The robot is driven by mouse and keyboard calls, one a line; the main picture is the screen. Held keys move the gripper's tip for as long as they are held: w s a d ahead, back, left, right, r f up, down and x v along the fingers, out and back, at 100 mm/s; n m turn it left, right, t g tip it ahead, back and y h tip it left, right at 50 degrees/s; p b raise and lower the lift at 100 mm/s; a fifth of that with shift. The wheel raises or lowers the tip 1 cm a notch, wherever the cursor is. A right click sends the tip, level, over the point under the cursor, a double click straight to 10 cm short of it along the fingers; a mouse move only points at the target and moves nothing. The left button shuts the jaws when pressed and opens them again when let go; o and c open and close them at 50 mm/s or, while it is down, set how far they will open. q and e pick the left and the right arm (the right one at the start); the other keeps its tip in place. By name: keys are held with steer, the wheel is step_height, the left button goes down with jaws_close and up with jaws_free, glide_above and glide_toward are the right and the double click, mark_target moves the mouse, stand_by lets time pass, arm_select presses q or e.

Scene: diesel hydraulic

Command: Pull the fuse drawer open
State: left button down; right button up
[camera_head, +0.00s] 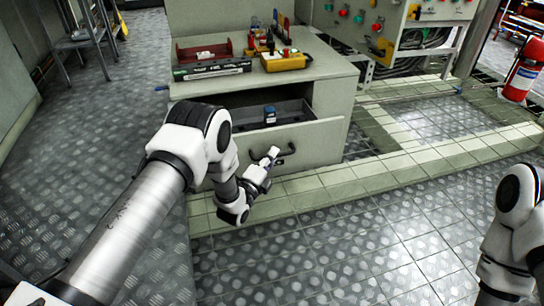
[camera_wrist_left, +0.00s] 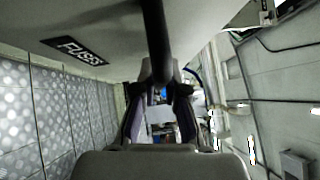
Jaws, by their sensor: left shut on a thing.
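The fuse drawer (camera_head: 312,143) stands partly pulled out of the pale grey cabinet, and its dark inside shows with a small blue item (camera_head: 270,114) in it. My left gripper (camera_head: 274,156) is at the drawer front, shut on its dark handle (camera_head: 288,149). In the left wrist view the dark handle bar (camera_wrist_left: 155,35) runs between the fingers (camera_wrist_left: 158,92), and a black "FUSES" label (camera_wrist_left: 75,50) shows on the drawer front. My right arm shows at the right edge of the head view; its gripper is out of view.
On the cabinet top (camera_head: 325,68) lie a red tray (camera_head: 204,53), a dark flat case (camera_head: 212,70) and a yellow box (camera_head: 286,61). A raised pale ledge (camera_head: 400,168) runs along the floor. A red fire extinguisher (camera_head: 523,72) hangs at right. The tread-plate floor in front is clear.

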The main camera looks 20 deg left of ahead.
arm_select(q)
steer(key=c, duration=1.2)
jaws_free()
steer(key=v, duration=1.2)
